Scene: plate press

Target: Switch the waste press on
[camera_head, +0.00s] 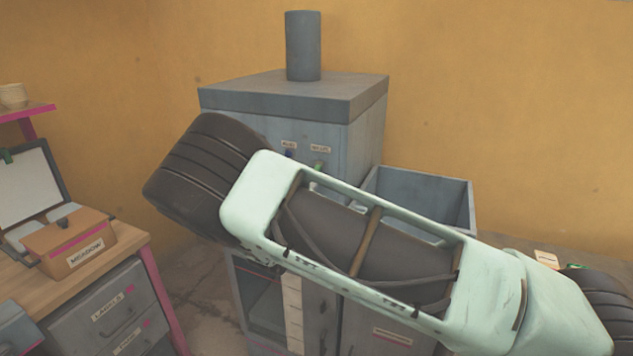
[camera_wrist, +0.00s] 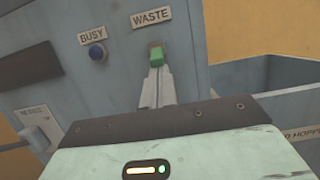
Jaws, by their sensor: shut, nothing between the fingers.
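The waste press (camera_head: 350,135) is a grey cabinet with a pipe on top, against the wall; its front shows in the wrist view (camera_wrist: 60,85). A green switch (camera_wrist: 157,58) sits under a label reading WASTE (camera_wrist: 151,18). It also shows small in the head view (camera_head: 319,165). Left of it is a blue button or lamp (camera_wrist: 97,52) under a BUSY label. My gripper (camera_wrist: 156,74) is shut and empty, with its tips just below the green switch. I cannot tell whether they touch it. My arm hides the gripper in the head view.
A grey open hopper bin (camera_head: 430,190) adjoins the press on the right. A lever-like white part (camera_wrist: 35,138) is at the press's left.

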